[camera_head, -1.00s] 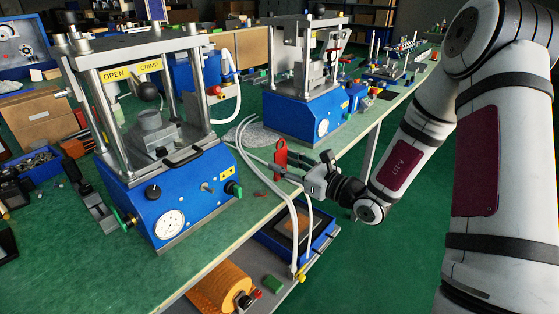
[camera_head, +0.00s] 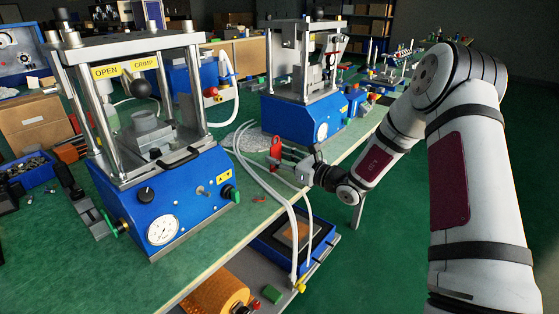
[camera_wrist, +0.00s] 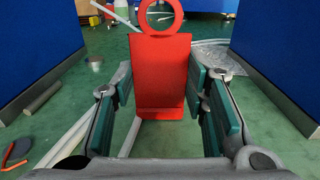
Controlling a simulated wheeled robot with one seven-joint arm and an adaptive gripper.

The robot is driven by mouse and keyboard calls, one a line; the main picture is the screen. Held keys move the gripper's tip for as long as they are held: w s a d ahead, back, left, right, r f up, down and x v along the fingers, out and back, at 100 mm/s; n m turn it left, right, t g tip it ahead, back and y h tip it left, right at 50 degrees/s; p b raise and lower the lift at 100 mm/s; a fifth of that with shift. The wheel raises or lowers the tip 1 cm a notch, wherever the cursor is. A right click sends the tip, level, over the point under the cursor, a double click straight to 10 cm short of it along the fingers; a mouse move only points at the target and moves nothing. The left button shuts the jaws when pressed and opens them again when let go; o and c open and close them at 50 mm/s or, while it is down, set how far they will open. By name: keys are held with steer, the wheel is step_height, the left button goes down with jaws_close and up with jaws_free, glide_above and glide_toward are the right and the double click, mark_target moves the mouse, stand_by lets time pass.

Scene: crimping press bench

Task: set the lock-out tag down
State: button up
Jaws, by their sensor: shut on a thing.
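The red lock-out tag (camera_wrist: 160,75) stands between the two fingers of my gripper (camera_wrist: 165,95) in the wrist view, its ring at the top. In the head view the tag (camera_head: 275,150) is upright at the fingertips of my gripper (camera_head: 283,158), over the green bench between the two blue presses. My gripper is shut on the tag. I cannot tell whether the tag's lower edge touches the bench.
The near crimping press (camera_head: 160,195) stands left of my gripper, the far press (camera_head: 305,120) behind it. White hoses (camera_head: 270,185) run over the bench edge close by. A clear plastic bag (camera_wrist: 208,58) lies beyond the tag. Green bench top shows around it.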

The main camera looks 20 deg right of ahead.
steer(key=shift+f, duration=0.15)
steer(key=o, duration=1.1)
